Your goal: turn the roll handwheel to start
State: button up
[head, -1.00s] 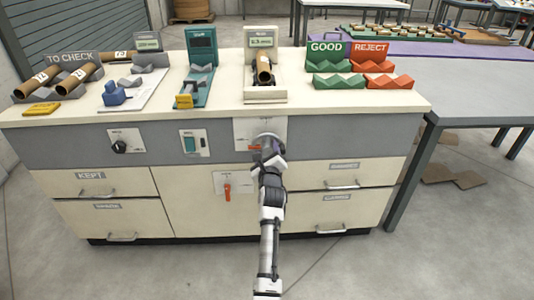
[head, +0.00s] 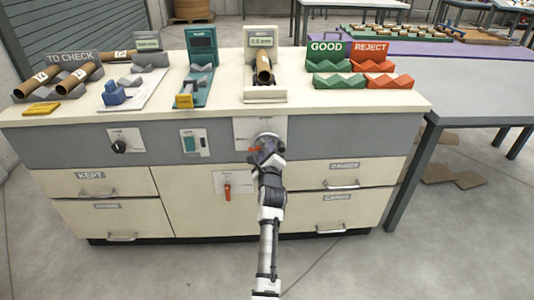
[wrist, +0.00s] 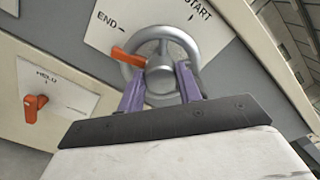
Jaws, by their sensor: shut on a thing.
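The roll handwheel (wrist: 188,43) is a grey metal ring with a round hub and an orange pointer (wrist: 128,57). It sits on a white plate with END at upper left and START at upper right in the wrist view. The pointer sticks out left, below the END mark and away from START. My gripper (wrist: 160,82) has its two purple fingers on either side of the hub, shut on the handwheel. In the head view the handwheel (head: 266,141) is on the cabinet front, partly hidden by my gripper (head: 266,154).
A cardboard tube (head: 264,69) lies in the station above, by a lit display (head: 262,41). Drawer handles flank my arm.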

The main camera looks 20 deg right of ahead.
jog(key=n, duration=0.2)
jog(key=n+b, duration=0.1)
jog(key=n, duration=0.3)
jog(key=shift+a+f, duration=0.1)
jog(key=shift+f, duration=0.15)
jog(key=n+b, duration=0.2)
jog(key=n, duration=0.4)
jog(key=shift+f+n+b, duration=0.15)
jog(key=shift+n+b, duration=0.15)
jog(key=shift+n, duration=0.1)
jog(key=n+b, duration=0.2)
jog(key=n, duration=0.4)
jog(key=shift+f+b, duration=0.1)
jog(key=shift+b, duration=0.2)
jog(key=n+b, duration=0.2)
jog(key=n, duration=0.8)
jog(key=n+b, duration=0.3)
jog(key=n, duration=0.8)
jog(key=d+r+n+b, duration=0.1)
jog(key=n+b, duration=0.2)
jog(key=n, duration=0.8)
jog(key=shift+s, duration=0.1)
jog(key=shift+n, duration=0.4)
jog(key=o, duration=1)
